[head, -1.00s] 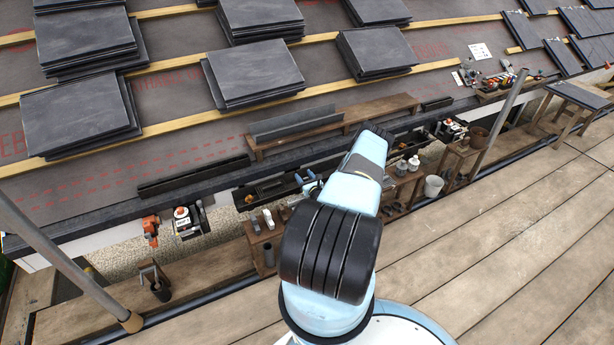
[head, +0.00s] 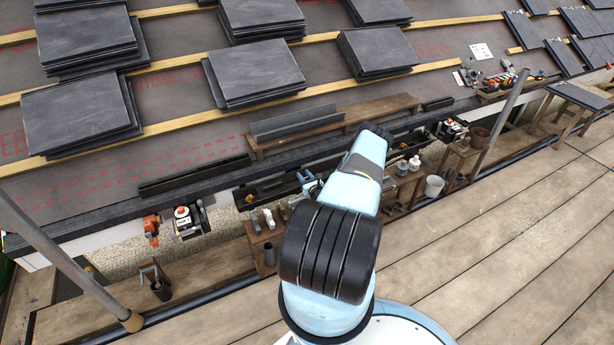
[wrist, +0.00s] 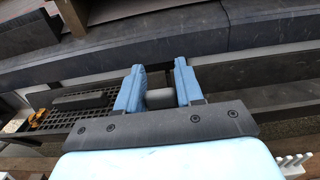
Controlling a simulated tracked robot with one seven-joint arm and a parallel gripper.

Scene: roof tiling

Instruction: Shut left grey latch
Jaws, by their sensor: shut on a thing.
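In the wrist view my gripper (wrist: 158,84) has its two blue fingers on either side of a small grey piece (wrist: 160,98) and is shut on it. The piece looks like a grey latch, but most of it is hidden by the fingers and the gripper body, so its angle cannot be told. In the head view my gripper (head: 309,184) is small and partly hidden behind my arm, at the dark gutter (head: 270,190) below the roof edge. No second latch can be made out.
A black grid tray (wrist: 75,112) with a dark grey block and a yellow item lies left of the gripper in the wrist view. A wooden shelf (head: 345,125) stands above the gutter. A scaffold pole (head: 70,265) rises at left.

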